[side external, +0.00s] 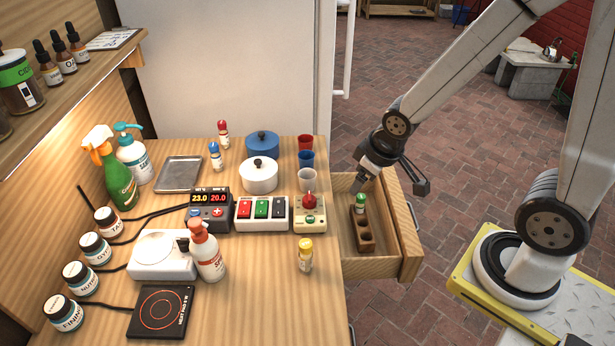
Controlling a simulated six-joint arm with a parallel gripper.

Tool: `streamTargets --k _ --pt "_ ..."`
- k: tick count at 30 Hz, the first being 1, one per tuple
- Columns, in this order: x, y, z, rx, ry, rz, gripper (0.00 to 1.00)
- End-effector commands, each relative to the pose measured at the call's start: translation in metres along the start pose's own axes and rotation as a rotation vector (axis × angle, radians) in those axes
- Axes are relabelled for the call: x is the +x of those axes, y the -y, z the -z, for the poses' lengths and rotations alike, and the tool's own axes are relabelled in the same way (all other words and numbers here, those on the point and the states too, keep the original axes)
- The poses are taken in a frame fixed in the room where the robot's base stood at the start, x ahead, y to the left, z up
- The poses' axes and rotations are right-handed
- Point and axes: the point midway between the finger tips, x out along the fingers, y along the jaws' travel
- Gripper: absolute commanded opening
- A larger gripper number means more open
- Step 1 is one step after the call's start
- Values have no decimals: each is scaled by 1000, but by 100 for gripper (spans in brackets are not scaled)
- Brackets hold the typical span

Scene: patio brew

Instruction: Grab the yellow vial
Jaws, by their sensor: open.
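The yellow vial (305,256) stands upright on the wooden table, near its right edge. It has a yellow cap and a pale label. My gripper (362,188) is above the open drawer, up and to the right of the yellow vial and apart from it. It points down and is empty; its fingers are small in this view. Below it, a green-capped vial (360,203) stands in a wooden rack (366,240) inside the drawer.
The drawer (384,267) is pulled out at the table's right side. Behind the yellow vial are a box with a red knob (310,214) and a three-switch box (262,213). The tabletop in front of the vial is clear.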

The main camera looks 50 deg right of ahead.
Motion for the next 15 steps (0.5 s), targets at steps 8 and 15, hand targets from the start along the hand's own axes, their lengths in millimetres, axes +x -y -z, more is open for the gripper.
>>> streamTargets --k 8,15 --pt "34 -13 32 -264 -184 1 80" --pt "59 2 49 -498 -354 114 80"
